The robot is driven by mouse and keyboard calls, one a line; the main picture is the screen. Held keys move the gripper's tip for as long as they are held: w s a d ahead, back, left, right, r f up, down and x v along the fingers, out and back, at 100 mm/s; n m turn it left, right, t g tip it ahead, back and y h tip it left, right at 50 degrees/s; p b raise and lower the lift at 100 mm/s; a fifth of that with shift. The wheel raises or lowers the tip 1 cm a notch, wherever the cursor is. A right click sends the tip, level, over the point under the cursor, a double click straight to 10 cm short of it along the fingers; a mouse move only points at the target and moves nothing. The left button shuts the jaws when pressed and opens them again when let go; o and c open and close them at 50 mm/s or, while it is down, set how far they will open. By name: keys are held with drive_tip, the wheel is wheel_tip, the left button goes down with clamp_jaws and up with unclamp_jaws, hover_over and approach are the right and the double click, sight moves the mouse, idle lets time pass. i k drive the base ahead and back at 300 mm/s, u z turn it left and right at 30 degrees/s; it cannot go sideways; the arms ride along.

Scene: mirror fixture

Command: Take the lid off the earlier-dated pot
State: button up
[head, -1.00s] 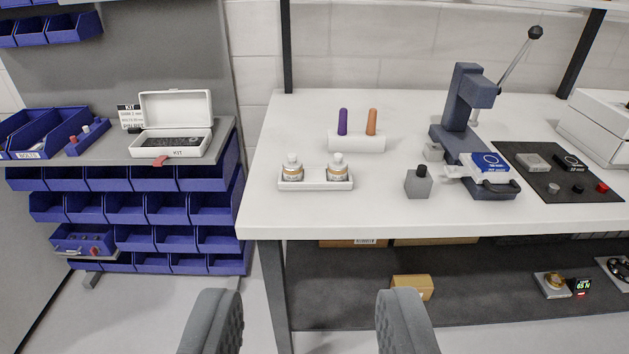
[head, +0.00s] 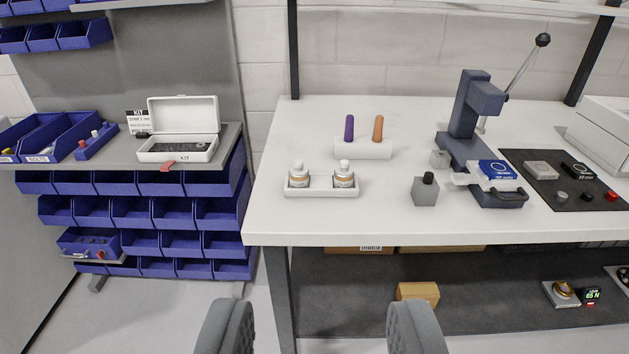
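Two small pots with white lids and tan labels stand upright side by side in a white tray (head: 321,193) near the bench's left front. They are the left pot (head: 299,178) and the right pot (head: 344,178). Both lids are on. The label print is too small to read, so I cannot tell which date is earlier. My gripper (head: 319,325) is open and empty at the bottom of the view, with its two grey fingers wide apart, in front of the bench and away from the pots.
Behind the tray, a white block (head: 362,149) holds a purple and an orange handle. A grey block with a black top (head: 425,190) and a lever press (head: 470,130) stand to the right. An open kit box (head: 178,150) is on the left shelf. The bench around the tray is clear.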

sight(297, 169)
drive_tip(key=k, duration=0.4)
drive_tip(key=z, duration=0.55)
drive_tip(key=i, duration=1.85)
drive_tip(key=u, duration=0.6)
